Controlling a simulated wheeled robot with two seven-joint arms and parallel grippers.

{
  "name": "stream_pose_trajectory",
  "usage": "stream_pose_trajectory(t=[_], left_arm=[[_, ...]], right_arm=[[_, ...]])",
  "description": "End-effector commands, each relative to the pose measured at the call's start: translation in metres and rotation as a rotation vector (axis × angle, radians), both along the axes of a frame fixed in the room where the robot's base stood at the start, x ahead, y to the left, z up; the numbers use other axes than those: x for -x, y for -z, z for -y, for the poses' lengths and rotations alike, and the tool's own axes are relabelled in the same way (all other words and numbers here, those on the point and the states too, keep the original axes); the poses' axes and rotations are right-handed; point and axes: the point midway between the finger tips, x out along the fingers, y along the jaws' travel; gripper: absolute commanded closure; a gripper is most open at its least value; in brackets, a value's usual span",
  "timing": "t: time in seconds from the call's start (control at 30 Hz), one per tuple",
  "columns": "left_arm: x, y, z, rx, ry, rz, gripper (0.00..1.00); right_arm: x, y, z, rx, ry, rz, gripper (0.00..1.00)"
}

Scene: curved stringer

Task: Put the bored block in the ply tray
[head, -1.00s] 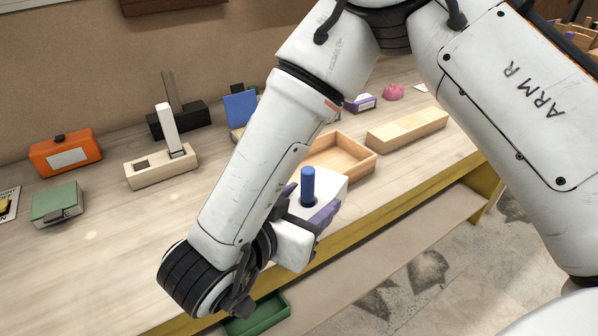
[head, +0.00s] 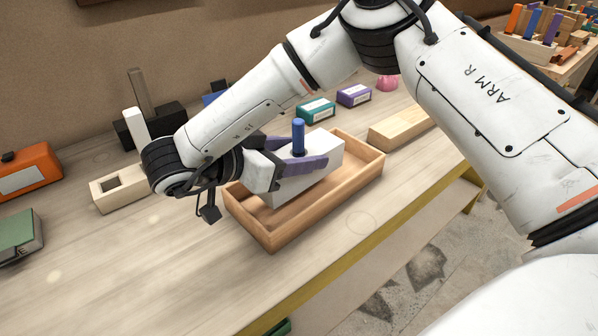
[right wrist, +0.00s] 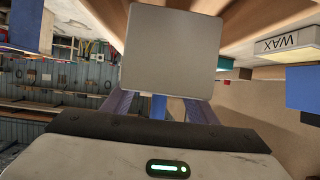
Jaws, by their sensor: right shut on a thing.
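The bored block (head: 322,152) is a white block with a blue peg (head: 298,138) standing up out of its top. My right gripper (head: 303,160) has purple fingers shut on the sides of the block. It holds the block roughly level over the ply tray (head: 268,238), a shallow open wooden tray on the bench. I cannot tell whether the block touches the tray floor. In the right wrist view the block's pale end face (right wrist: 172,50) is between the purple fingers. My left gripper is not in view.
A pale timber bar (head: 400,126) lies right of the tray. A teal box (head: 316,110) and a purple box (head: 353,95) stand behind it. A slotted wooden block (head: 112,190), orange box (head: 30,172) and green box (head: 18,235) are left. The bench front is clear.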

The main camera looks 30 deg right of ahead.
Motion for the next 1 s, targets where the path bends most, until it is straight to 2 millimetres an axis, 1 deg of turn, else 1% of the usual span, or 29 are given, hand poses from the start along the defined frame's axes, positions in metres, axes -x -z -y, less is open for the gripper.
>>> stream_pose_trajectory(t=[0.07, 0.2, 0.3, 0.73, 0.77, 0.8, 0.87, 1.0], left_arm=[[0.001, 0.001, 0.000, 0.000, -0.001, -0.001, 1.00], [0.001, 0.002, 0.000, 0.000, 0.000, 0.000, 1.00], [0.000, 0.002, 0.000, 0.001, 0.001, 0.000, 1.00], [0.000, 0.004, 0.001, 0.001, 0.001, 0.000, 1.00], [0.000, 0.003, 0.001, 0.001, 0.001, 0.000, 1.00], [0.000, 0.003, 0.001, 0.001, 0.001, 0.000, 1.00], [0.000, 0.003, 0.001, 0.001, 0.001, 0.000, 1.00], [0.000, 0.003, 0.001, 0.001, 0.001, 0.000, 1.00]], right_arm=[[0.000, 0.006, 0.000, 0.001, 0.001, 0.002, 0.84], [0.000, 0.027, 0.000, 0.001, 0.001, -0.001, 0.84], [0.000, 0.038, 0.000, 0.001, 0.000, 0.001, 0.84], [0.000, 0.045, 0.000, 0.001, -0.001, 0.004, 0.84], [0.000, 0.045, 0.000, 0.001, -0.001, 0.003, 0.44], [0.000, 0.045, 0.000, 0.001, -0.001, 0.003, 0.37], [0.000, 0.045, 0.000, 0.001, -0.001, 0.003, 0.28], [0.000, 0.045, 0.000, 0.001, -0.001, 0.003, 0.28]])
